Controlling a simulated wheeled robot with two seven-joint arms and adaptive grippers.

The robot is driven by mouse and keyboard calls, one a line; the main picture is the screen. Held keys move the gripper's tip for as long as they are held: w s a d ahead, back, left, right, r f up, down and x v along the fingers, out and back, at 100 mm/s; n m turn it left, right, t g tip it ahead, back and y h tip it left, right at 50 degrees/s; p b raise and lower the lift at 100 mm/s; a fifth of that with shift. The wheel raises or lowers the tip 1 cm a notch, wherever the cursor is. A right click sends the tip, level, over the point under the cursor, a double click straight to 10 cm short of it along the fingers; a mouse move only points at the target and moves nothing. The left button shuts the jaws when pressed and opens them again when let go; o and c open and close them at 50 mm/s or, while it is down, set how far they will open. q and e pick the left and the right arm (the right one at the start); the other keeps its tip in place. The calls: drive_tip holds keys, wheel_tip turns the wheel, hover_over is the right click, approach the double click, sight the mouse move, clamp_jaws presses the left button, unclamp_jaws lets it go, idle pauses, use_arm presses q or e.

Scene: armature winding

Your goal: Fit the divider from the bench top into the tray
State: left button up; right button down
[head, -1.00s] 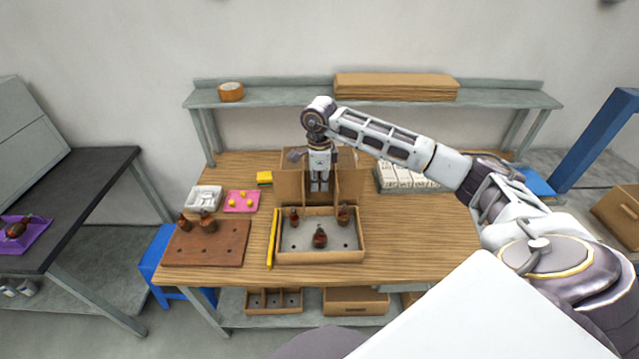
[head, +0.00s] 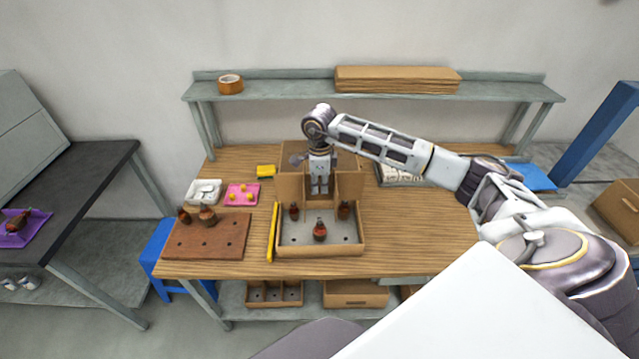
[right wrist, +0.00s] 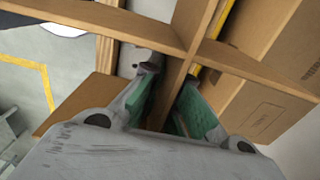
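The cardboard divider (head: 289,188) has crossing slats and stands upright behind the tray's back wall in the head view, apparently held above the bench. My right gripper (head: 319,190) points down at its middle. In the right wrist view the green-padded fingers (right wrist: 172,88) lie on both sides of one slat of the divider (right wrist: 172,20), near the crossing. The tray (head: 320,252) is a low cardboard box with a grey floor, and three brown armatures (head: 320,231) stand in it. The divider's lower edge against the tray is hard to judge. My left gripper is out of view.
A yellow strip (head: 272,232) lies along the tray's left side. Left of it is a brown board (head: 205,243) with two armatures. The bench right of the tray is clear.

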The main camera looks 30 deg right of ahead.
wheel_tip(320, 180, down, 10)
drive_tip(key=b, duration=0.4)
drive_tip(key=shift+r, duration=0.15)
idle(0.9)
drive_tip(key=shift+f+b, duration=1.45)
drive_tip(key=shift+f, duration=0.15)
idle(0.3)
drive_tip(key=c, duration=1.6)
unclamp_jaws()
drive_tip(key=shift+o, duration=0.2)
drive_tip(key=shift+r, duration=6)
drive_tip(key=shift+r, duration=6)
